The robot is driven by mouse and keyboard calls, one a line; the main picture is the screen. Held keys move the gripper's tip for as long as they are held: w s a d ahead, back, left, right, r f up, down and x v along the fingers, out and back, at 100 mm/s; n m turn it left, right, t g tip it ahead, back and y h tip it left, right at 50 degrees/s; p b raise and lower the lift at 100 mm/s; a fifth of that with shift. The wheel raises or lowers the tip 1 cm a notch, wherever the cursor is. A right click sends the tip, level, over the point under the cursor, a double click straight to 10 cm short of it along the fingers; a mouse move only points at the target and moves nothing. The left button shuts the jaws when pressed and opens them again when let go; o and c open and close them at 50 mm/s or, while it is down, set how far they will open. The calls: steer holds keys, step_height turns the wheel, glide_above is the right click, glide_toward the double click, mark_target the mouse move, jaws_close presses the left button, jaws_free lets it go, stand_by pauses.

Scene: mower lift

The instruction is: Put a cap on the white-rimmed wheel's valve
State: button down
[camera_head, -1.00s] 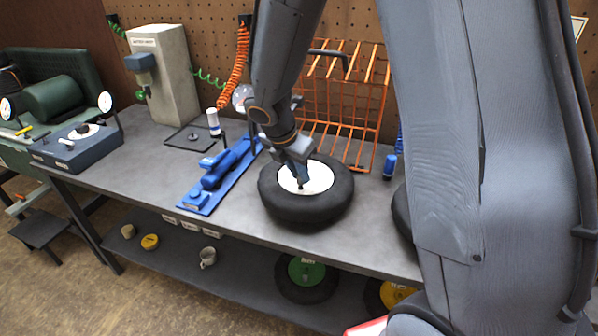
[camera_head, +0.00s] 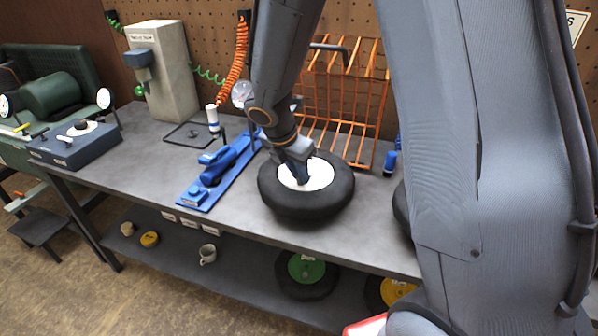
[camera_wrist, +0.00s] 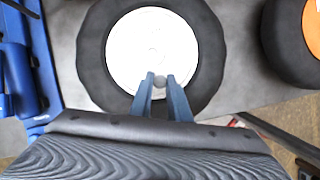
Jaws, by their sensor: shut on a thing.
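The white-rimmed wheel (camera_head: 318,205) lies flat on the bench, its white disc facing up. It also fills the upper middle of the wrist view (camera_wrist: 97,55). My gripper (camera_head: 302,182) points down over the white disc, near its front part. In the wrist view its two blue fingers are closed on a small grey round cap (camera_wrist: 160,82). The cap is over the lower part of the white disc. The valve cannot be made out; the fingers and cap hide that spot, so I cannot tell whether the cap touches it.
A blue tool on a blue plate (camera_head: 192,196) lies left of the wheel. An orange wire rack (camera_head: 365,100) stands behind it. Another dark wheel with an orange centre (camera_wrist: 283,50) is to the right. A lower shelf holds green and yellow-centred wheels.

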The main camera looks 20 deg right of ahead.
steer(key=shift+f, duration=0.1)
steer(key=c, duration=1.3)
jaws_free()
steer(key=shift+r+p, duration=3.75)
steer(key=shift+p, duration=0.3)
